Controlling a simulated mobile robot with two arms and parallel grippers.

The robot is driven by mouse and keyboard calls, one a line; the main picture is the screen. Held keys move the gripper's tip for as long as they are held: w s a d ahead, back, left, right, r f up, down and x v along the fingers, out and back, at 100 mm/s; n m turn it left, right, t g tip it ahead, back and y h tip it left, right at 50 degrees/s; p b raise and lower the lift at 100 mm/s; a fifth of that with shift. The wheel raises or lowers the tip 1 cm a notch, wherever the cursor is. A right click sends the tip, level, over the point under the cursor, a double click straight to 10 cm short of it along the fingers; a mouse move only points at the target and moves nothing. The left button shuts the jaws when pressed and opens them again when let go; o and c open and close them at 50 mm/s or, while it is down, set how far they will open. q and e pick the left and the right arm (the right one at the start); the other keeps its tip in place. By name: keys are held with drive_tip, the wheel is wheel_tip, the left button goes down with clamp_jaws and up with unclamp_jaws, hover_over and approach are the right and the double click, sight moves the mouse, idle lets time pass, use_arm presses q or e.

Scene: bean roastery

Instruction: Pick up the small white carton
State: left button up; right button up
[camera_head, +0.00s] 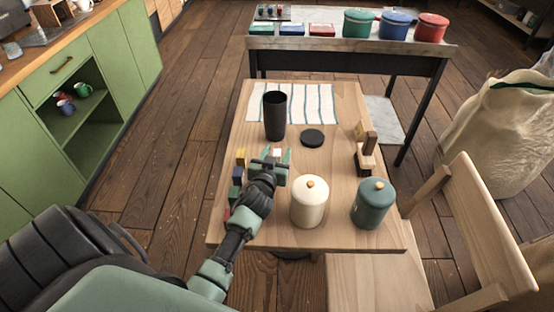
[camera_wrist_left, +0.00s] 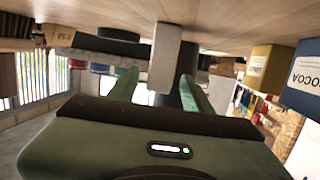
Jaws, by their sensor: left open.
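The small white carton (camera_head: 277,152) stands on the wooden table, just beyond my left gripper (camera_head: 277,158). My left gripper is open, with its green fingers pointing away across the table. In the left wrist view, which looks upside down, the white carton (camera_wrist_left: 164,58) shows between the two open fingers (camera_wrist_left: 160,84). I cannot tell how far it reaches between them, and I see no finger closed on it. My right gripper is in neither view.
A yellow carton (camera_head: 241,156) and a dark blue carton (camera_head: 238,175) stand left of the gripper. A cream canister (camera_head: 309,203) and a teal canister (camera_head: 372,204) stand right. A black tumbler (camera_head: 275,117) and black lid (camera_head: 312,138) are beyond. A striped cloth (camera_head: 312,101) lies behind.

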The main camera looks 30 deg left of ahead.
sight(277, 152)
use_arm(q)
clamp_jaws()
drive_tip(key=shift+r, duration=0.1)
drive_tip(key=shift+r, duration=0.55)
wheel_tip(277, 152, up, 19)
drive_tip(key=p, duration=0.2)
